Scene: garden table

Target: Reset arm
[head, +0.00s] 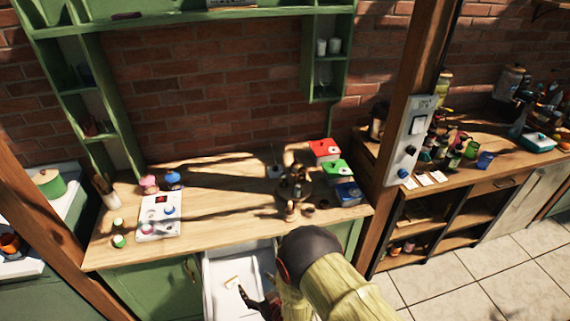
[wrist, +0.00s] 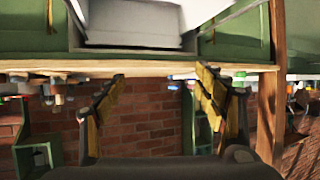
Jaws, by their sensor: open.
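My arm (head: 335,280) reaches up from the bottom edge of the head view, with a yellow-green link and a dark rounded joint. My gripper (head: 258,302) shows as dark fingers low in that view, over or beside the open white drawer (head: 218,262); its height above the drawer is unclear. In the wrist view my gripper (wrist: 158,76) is open, its two yellow-and-black fingers wide apart with nothing between them. That view is upside down, with the drawer (wrist: 130,25) at its top. A small light item with an orange-brown edge (head: 231,282) lies in the drawer.
The wooden counter (head: 225,230) carries a white scale-like board (head: 160,215), a dark ornate apparatus (head: 295,185), and red (head: 325,150), green (head: 337,171) and blue (head: 348,193) boxes. A wooden post (head: 405,120) stands right of the counter. Tiled floor (head: 500,270) is clear at lower right.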

